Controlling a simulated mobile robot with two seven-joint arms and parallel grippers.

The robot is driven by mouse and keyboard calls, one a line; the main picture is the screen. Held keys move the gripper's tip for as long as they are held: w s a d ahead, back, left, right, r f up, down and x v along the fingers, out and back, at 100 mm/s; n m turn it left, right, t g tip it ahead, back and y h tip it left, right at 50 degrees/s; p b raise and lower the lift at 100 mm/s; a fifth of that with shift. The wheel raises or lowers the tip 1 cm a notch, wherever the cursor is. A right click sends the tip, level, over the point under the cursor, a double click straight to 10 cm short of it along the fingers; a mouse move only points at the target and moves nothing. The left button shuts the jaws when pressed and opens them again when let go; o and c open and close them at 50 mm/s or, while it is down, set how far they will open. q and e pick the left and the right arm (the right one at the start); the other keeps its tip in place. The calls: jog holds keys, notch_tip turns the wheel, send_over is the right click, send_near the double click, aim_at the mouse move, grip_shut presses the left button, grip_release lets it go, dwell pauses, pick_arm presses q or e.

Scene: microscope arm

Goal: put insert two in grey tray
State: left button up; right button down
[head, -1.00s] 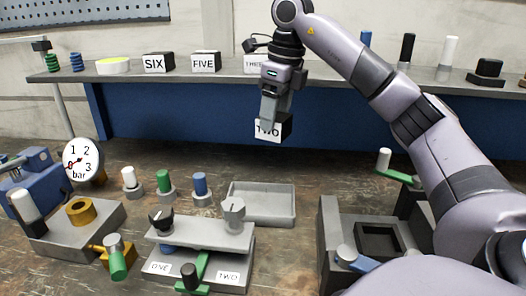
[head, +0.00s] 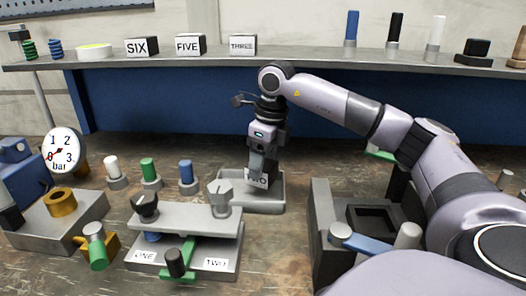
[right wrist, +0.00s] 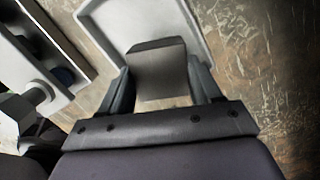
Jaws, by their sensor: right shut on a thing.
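Insert two (head: 257,182), a dark block with a white face lettered TWO, is held low at the grey tray (head: 268,205). My right gripper (head: 257,170) is shut on it from above. In the right wrist view, the insert (right wrist: 158,72) shows as a plain grey block between the fingers of my right gripper (right wrist: 160,88), with the grey tray (right wrist: 193,30) behind and around its far part. The insert is over or inside the tray; I cannot tell whether it touches the floor. My left gripper is not in view.
A grey fixture (head: 185,220) with knobs and labels ONE and TWO stands left of the tray. A dark machine block (head: 335,215) with a square recess stands to the right. Inserts SIX (head: 141,47), FIVE (head: 190,45) and THREE (head: 242,45) sit on the back shelf.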

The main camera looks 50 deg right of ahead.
aim_at(265, 165)
jog(key=shift+f, duration=1.8)
jog(key=shift+c, duration=1)
grip_release()
jog(key=shift+f, duration=0.25)
jog(key=r, duration=0.4)
jog(key=s+r, duration=0.1)
jog(key=r, duration=0.7)
jog(key=shift+s+d+r+p, duration=0.1)
jog(key=shift+s+d+p, duration=0.1)
jog(key=shift+s+p, duration=0.2)
